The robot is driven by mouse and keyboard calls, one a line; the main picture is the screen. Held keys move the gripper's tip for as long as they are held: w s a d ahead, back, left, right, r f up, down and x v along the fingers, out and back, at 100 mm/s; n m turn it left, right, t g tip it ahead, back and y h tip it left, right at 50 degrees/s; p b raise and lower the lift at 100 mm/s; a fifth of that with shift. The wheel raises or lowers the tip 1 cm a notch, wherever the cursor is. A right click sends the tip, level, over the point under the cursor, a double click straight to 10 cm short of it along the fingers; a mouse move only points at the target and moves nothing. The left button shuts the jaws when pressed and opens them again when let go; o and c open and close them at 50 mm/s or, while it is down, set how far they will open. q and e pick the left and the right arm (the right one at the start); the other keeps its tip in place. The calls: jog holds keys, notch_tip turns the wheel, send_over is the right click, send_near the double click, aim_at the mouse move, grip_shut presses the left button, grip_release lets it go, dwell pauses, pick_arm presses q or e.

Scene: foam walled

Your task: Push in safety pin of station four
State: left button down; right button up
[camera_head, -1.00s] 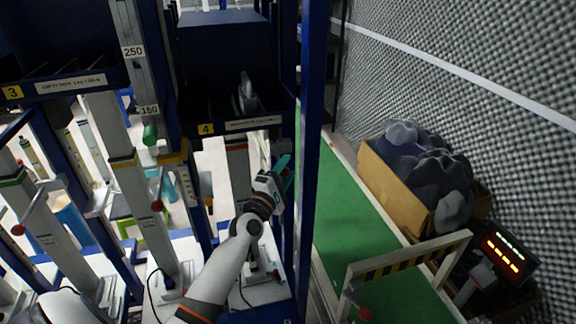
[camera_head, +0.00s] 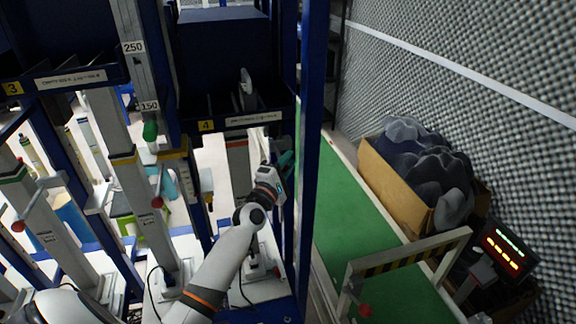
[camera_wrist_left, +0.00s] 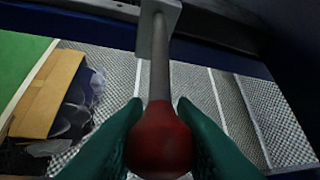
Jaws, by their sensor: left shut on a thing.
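The safety pin (camera_wrist_left: 160,140) shows in the left wrist view as a red round knob on a grey rod. The rod runs up into a light metal bracket (camera_wrist_left: 158,12). My left gripper (camera_wrist_left: 160,135) is shut on the knob, with a teal finger on each side. In the head view the left gripper (camera_head: 284,162) is beside the blue post at the right of station four (camera_head: 206,126), below its numbered label. The knob is hidden there. How deep the pin sits cannot be told. My right gripper is not in view.
Blue posts (camera_head: 311,130) stand close to the left gripper. Station three (camera_head: 12,88) and grey columns with red knobs stand to the left. A green conveyor (camera_head: 350,215), a cardboard box (camera_head: 395,190) of dark lumps and a lit display (camera_head: 505,250) are on the right.

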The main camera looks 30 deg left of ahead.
pick_arm(q)
jog(key=w+a+b, duration=0.1)
jog(key=w+a, duration=0.1)
jog(key=shift+w+a+r+b, duration=0.15)
jog(key=shift+a+b, duration=0.2)
jog(key=c, duration=1.6)
grip_release()
jog(key=o, duration=0.4)
jog(key=shift+w+a, duration=0.1)
jog(key=shift+w, duration=0.05)
jog(key=b+v, duration=0.1)
jog(key=v, duration=1.1)
jog(key=shift+a, duration=0.1)
